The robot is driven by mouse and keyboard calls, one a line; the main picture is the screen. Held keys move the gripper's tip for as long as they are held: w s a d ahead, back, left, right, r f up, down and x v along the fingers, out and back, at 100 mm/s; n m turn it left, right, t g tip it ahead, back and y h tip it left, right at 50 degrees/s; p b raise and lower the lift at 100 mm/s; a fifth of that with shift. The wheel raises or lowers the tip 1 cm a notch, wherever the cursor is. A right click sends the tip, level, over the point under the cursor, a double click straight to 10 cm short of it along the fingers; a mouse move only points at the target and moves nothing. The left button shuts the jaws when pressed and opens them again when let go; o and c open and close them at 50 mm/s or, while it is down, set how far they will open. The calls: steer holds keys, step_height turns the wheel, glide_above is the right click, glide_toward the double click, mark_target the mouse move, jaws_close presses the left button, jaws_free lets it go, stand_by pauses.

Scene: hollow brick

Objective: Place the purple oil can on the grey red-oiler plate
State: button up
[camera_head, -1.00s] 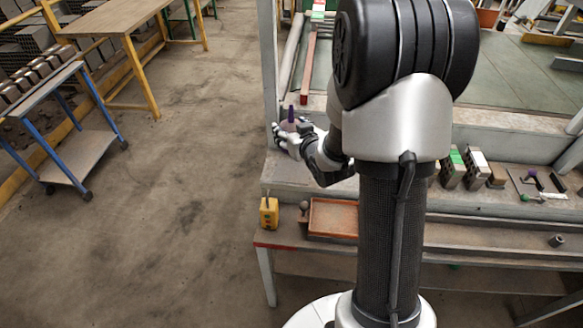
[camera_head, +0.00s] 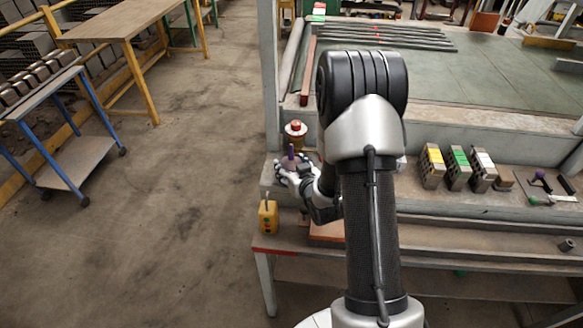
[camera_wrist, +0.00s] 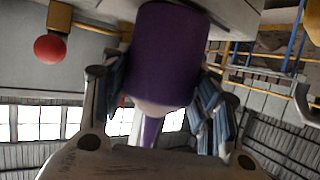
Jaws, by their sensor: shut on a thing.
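My gripper (camera_head: 289,174) is shut on the purple oil can (camera_head: 291,153) near the left end of the bench ledge. In the head view only its upright purple spout shows clearly; my fingers hide much of the body. In the wrist view the can's purple body (camera_wrist: 165,52) sits between the fingers (camera_wrist: 150,108), with a pale shoulder and a purple spout. A red-topped oiler (camera_head: 296,130) stands just behind my gripper. I cannot make out the grey plate there, nor whether the can touches the ledge.
A yellow box (camera_head: 268,216) stands on the lower shelf, left of a reddish tray (camera_head: 327,233) partly hidden by my arm. Hollow bricks with coloured tops (camera_head: 458,167) and a small tool board (camera_head: 545,186) are right.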

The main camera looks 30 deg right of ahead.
steer(key=shift+f+b, duration=0.15)
steer(key=shift+b, duration=0.15)
steer(key=o, duration=1.2)
steer(key=shift+o, duration=0.2)
steer(key=shift+r+p, duration=0.35)
steer(key=shift+p, duration=0.05)
steer(key=p+v, duration=0.6)
steer(key=v, duration=0.4)
steer(key=p+v, duration=0.1)
steer(key=p, duration=0.3)
steer(key=shift+s+r, duration=0.15)
steer(key=shift+s, duration=0.2)
